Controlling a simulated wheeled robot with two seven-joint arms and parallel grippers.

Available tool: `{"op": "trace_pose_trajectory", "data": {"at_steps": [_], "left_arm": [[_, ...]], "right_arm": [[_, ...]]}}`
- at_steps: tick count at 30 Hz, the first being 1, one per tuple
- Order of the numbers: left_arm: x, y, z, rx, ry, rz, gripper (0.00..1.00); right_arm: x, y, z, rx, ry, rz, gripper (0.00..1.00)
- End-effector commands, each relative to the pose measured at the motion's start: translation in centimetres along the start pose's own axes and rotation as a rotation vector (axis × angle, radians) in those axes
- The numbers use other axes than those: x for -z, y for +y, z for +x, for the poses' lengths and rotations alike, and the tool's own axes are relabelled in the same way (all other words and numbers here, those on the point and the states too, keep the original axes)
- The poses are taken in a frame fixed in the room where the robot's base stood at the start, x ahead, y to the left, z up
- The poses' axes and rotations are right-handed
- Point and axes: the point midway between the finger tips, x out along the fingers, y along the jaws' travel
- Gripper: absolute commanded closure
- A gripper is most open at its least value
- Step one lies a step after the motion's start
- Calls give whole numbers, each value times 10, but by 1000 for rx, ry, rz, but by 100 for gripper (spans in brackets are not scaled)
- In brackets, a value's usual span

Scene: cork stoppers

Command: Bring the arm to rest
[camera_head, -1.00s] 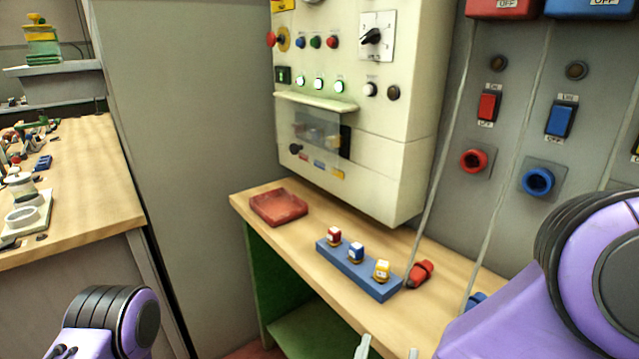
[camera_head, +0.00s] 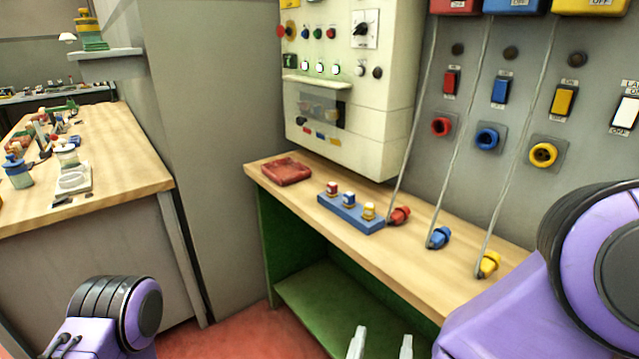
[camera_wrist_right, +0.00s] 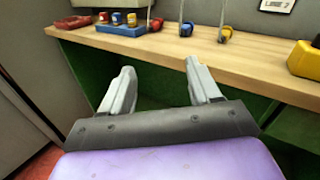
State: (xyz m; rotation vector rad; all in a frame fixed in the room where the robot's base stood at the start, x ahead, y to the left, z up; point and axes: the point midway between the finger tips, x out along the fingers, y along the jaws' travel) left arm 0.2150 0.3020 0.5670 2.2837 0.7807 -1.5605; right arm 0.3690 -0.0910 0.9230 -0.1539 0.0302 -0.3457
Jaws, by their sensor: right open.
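My right gripper (camera_head: 381,345) shows at the bottom of the head view, its two pale fingertips apart with nothing between them. It is in front of the wooden workbench (camera_head: 420,270), over the green open space below. In the right wrist view the right gripper (camera_wrist_right: 160,88) is open and empty, its fingers pointing toward the bench edge. A purple and black part of my left arm shows at the lower left of the head view. The left gripper is not in view. The stoppers, red, blue and yellow-topped (camera_head: 348,199), stand in a blue block (camera_head: 350,215) on the bench.
A red tray (camera_head: 286,172) lies left of the block. Red, blue (camera_head: 438,237) and yellow (camera_head: 489,264) plugs on cords rest along the bench. A cream control panel (camera_head: 350,80) hangs above. A yellow box (camera_wrist_right: 305,62) stands right in the wrist view. Another bench (camera_head: 110,165) is far left.

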Motion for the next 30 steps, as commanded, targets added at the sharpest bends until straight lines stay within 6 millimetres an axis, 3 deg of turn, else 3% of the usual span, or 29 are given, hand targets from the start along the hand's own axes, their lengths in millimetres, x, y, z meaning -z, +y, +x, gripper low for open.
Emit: {"op": "trace_pose_trajectory", "data": {"at_steps": [8,14,17,20,24,27,30], "left_arm": [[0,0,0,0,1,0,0],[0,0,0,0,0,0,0],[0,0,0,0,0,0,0],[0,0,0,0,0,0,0],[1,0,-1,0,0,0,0],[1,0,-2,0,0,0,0],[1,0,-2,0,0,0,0]], "right_arm": [[5,27,3,-148,-16,-381,38],[31,45,22,-298,-57,-912,38],[72,45,36,-418,-65,-1295,38],[146,27,46,-637,-63,-1770,38],[257,-35,30,-1045,-54,-2250,38],[319,-92,2,-1326,-5,-2402,38],[358,-147,-27,-1499,117,-2431,38]]}}
